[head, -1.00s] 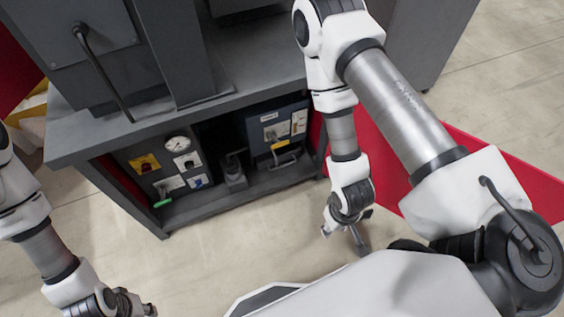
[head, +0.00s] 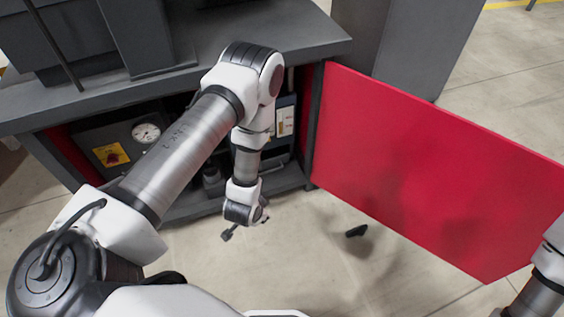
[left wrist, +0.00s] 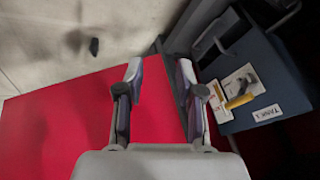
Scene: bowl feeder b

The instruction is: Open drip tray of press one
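I cannot make out a part that is clearly the drip tray. The press cabinet (head: 200,214) stands open at the front, its interior partly hidden by my left arm. My left gripper (head: 247,231) hangs in front of the opening, over the floor. In the left wrist view its two fingers (left wrist: 160,76) are apart with nothing between them. A blue-grey unit (left wrist: 260,75) with a "TANK" label and a yellow handle (left wrist: 239,100) lies to the right of the fingers. Only part of my right arm shows at the right edge of the head view; its gripper is out of frame.
A red door panel (head: 430,170) stands open to the right of the cabinet and fills much of the left wrist view. A gauge (head: 146,132) and yellow switch plate (head: 111,155) sit inside at left. A small dark object (head: 356,231) appears against the floor.

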